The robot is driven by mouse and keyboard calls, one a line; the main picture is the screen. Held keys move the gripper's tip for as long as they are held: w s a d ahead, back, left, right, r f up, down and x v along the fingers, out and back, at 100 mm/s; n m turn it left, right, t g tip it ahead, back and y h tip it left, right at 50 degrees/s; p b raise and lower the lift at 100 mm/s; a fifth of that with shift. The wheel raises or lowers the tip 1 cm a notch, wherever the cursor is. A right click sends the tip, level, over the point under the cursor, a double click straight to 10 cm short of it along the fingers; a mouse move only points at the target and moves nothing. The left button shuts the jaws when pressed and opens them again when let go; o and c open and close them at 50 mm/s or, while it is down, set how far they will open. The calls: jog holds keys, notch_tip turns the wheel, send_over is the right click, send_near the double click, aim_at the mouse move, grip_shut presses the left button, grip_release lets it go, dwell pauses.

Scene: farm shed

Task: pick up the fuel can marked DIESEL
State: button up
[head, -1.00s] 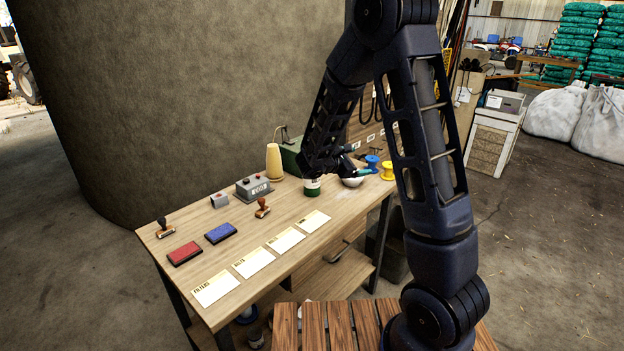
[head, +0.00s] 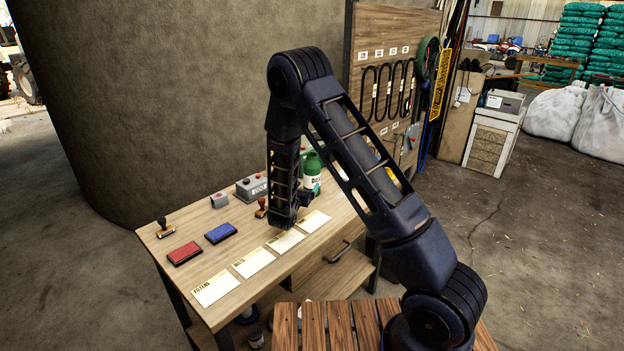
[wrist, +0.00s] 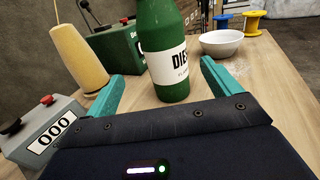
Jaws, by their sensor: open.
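The fuel can (head: 312,172) is green with a white label and stands upright on the bench, just right of my forearm's end in the head view. In the wrist view the can (wrist: 168,50) is ahead of my gripper; its label reads "DIES", the rest turned out of sight, and its top is cut off. My gripper (wrist: 166,80) is open, its teal fingers apart on the left and right of the can's lower part in the picture. I cannot tell whether the fingertips reach around it. The head view mostly hides the gripper behind the arm.
A yellow cone (wrist: 78,45), a grey counter box (wrist: 45,128) and a dark green box (wrist: 120,47) stand left of the can. A white bowl (wrist: 222,43) and blue and yellow spools (wrist: 253,20) are right. Stamps, ink pads (head: 221,233) and paper cards (head: 253,262) lie in front.

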aim_at(309, 180)
jog(key=x, duration=0.4)
jog(key=shift+w+d, duration=0.1)
jog(key=shift+d, duration=0.05)
jog(key=x, duration=0.4)
jog(key=shift+d+f, duration=0.2)
jog(key=shift+d, duration=0.2)
jog(key=shift+w+d, duration=0.15)
jog(key=shift+w, duration=0.4)
jog(key=c, duration=1.3)
jog(key=shift+r, duration=0.2)
